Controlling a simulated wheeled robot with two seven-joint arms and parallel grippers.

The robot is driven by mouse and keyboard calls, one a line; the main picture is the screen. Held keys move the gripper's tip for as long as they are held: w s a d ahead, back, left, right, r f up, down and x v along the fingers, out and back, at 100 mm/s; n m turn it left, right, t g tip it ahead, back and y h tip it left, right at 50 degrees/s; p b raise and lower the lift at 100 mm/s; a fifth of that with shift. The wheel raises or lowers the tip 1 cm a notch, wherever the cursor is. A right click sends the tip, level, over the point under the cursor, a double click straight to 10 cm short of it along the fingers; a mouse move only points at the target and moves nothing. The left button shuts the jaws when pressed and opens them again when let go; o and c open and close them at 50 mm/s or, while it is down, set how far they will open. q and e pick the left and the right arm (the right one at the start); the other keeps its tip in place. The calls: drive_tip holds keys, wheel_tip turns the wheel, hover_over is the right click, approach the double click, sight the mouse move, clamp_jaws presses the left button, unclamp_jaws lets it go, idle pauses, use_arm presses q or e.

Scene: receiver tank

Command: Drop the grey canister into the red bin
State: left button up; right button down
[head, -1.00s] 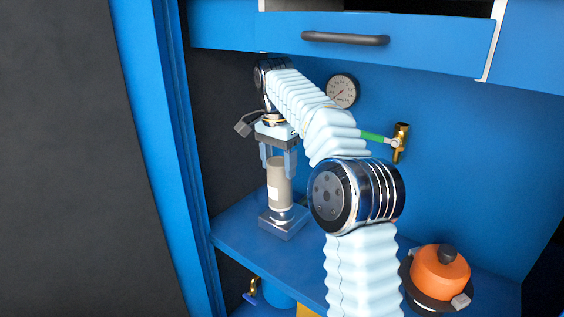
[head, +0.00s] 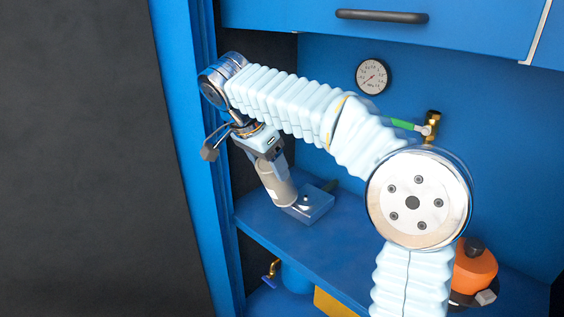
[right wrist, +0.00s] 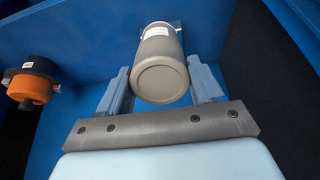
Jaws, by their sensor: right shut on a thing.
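The grey canister (head: 277,183) has a pale label and hangs tilted below my right gripper (head: 270,160), which is shut on it. My left gripper and the red bin are not in view.
The blue shelf (head: 345,235) has a left upright (head: 180,130) close beside my right wrist. A gauge (head: 373,76) and a brass valve with a green handle (head: 430,126) are on the back wall. An orange-and-black object (head: 474,270) stands at the right. A drawer (head: 450,30) hangs above.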

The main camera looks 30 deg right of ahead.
drive_tip(key=s+a+f+h, duration=0.1)
drive_tip(key=s+a, duration=0.1)
drive_tip(key=a, duration=0.6)
drive_tip(key=s+a+f+h, duration=0.1)
drive_tip(key=s+a, duration=0.2)
drive_tip(key=a, duration=0.6)
drive_tip(key=s+a+f+t+h+b, duration=0.1)
drive_tip(key=s+a, duration=0.1)
drive_tip(key=a, duration=0.6)
drive_tip(key=shift+s+a, duration=0.25)
drive_tip(key=shift+a, duration=0.05)
